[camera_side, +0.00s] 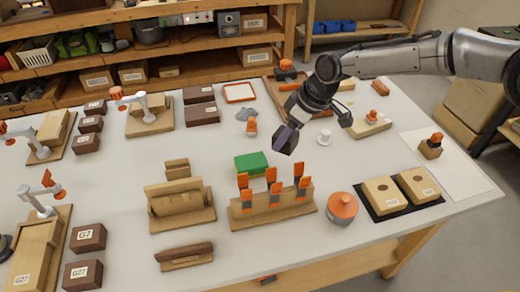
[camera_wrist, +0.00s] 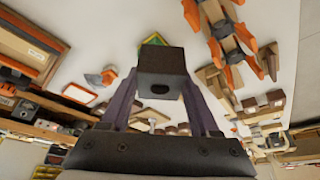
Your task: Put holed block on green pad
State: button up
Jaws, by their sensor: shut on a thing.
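My gripper (camera_side: 288,136) is shut on the holed block (camera_wrist: 160,64), a dark brown-black block with an oval hole in the face toward the wrist camera. The block sits between the two purple fingers in the wrist view. In the side view the fingers largely hide it. The green pad (camera_side: 252,164) lies on the bench below and to the left of my gripper in the side view. In the wrist view the held block covers most of the pad, with a yellowish edge showing around it. The block is held in the air, apart from the pad.
A wooden rack with orange-handled tools (camera_side: 272,204) stands just in front of the pad. A wooden slotted holder (camera_side: 180,205) is to its left. An orange-lidded round container (camera_side: 342,208) and a black tray with boxes (camera_side: 400,195) are at the right.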

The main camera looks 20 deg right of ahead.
jog(key=w+a+f, duration=0.1)
jog(key=w+f, duration=0.1)
jog(key=w+a+f, duration=0.1)
jog(key=w+f, duration=0.1)
jog(key=w+a+f, duration=0.1)
jog(key=w+f, duration=0.1)
jog(key=shift+w+a+f, duration=0.55)
jog(key=shift+w+f, duration=0.1)
jog(key=shift+f, duration=1.6)
jog(key=shift+f, duration=0.15)
jog(key=o, duration=1.4)
jog(key=shift+c, duration=0.2)
jog(key=v, duration=1.2)
